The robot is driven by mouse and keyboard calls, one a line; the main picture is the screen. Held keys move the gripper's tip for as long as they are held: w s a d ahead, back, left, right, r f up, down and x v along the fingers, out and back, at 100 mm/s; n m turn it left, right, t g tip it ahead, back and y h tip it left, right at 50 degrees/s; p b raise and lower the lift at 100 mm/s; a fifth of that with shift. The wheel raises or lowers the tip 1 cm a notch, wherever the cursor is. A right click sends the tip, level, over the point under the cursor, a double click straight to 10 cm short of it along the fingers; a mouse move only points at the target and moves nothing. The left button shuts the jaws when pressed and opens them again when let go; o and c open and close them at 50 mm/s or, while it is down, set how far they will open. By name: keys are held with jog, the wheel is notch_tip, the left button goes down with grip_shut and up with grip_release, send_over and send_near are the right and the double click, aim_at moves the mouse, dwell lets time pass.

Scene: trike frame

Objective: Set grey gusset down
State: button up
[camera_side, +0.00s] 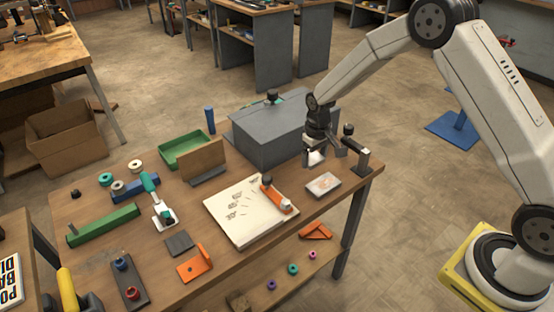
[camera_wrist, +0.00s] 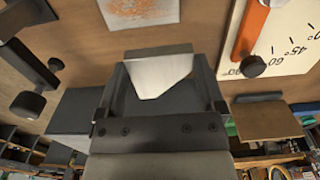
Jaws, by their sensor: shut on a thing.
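My gripper (camera_side: 318,155) hangs over the right end of the workbench, in front of the large grey box. It is shut on the grey gusset (camera_side: 315,158), a small pale plate with cut corners. In the wrist view the gusset (camera_wrist: 158,74) sits between the two fingers of my gripper (camera_wrist: 160,88), its wide straight edge away from the palm.
A flat plate with an orange mark (camera_side: 323,184) lies just in front. A white angle board (camera_side: 240,222) with an orange arm lies to the left. A black clamp (camera_side: 355,157) stands close on the right. The grey box (camera_side: 262,138) is behind. Bare wood shows between them.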

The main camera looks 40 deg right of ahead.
send_over(299, 175)
jog(key=s, duration=0.1)
jog(key=shift+f, duration=2.5)
jog(key=shift+w+f, duration=0.5)
jog(key=shift+f, duration=1.5)
jog(key=shift+f, duration=0.15)
jog(key=o, duration=1.3)
jog(key=shift+c, duration=0.2)
